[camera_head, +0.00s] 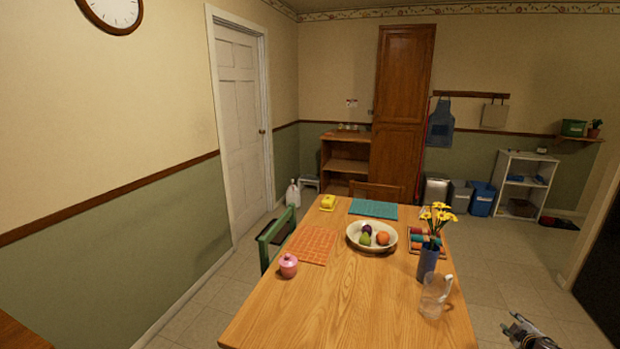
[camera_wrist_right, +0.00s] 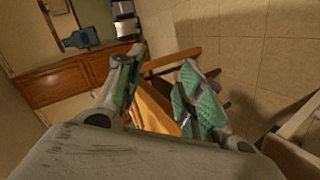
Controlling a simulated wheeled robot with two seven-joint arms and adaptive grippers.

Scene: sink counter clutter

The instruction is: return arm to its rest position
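My right gripper (camera_head: 524,330) shows at the lower right edge of the head view, over the tiled floor and to the right of the wooden table (camera_head: 345,305). In the right wrist view the right gripper's two green-padded fingers (camera_wrist_right: 160,88) stand apart, with nothing held between them. Brown wooden furniture shows beyond the fingers. My left gripper is in neither view.
On the table are a glass pitcher (camera_head: 434,297), a blue vase (camera_head: 428,262) with yellow flowers, a fruit bowl (camera_head: 353,238), a pink jar (camera_head: 288,266) and placemats. A green chair (camera_head: 272,241) stands at its left. Floor right of the table is open.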

